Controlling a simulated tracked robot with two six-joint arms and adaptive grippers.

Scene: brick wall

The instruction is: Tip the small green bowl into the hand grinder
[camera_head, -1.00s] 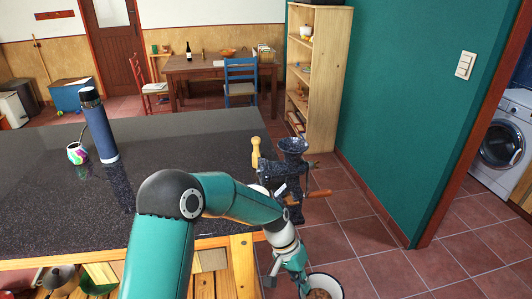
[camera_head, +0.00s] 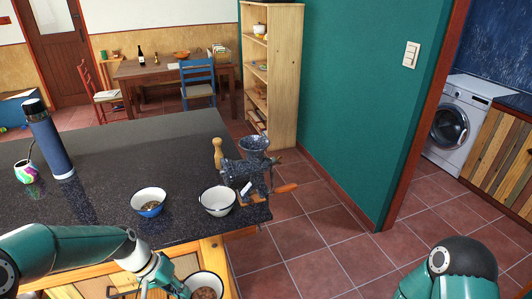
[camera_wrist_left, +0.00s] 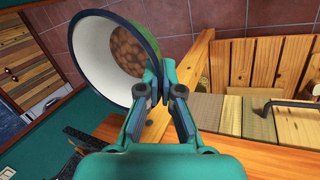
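My left gripper (camera_head: 180,288) is shut on the rim of the small green bowl (camera_head: 206,280), below and in front of the counter's near edge. The left wrist view shows the fingers (camera_wrist_left: 162,88) pinching the bowl's rim (camera_wrist_left: 78,55). The bowl is white inside, green outside, and holds brown contents. The dark speckled hand grinder (camera_head: 248,174) stands at the counter's right end, its funnel-shaped hopper (camera_head: 254,144) on top and its wooden-handled crank at the right. The bowl is apart from the grinder, nearer to me. My right gripper is out of view.
A wooden pepper mill (camera_head: 217,153) stands behind. A blue bottle (camera_head: 49,145) and a colourful cup (camera_head: 26,171) are at the left.

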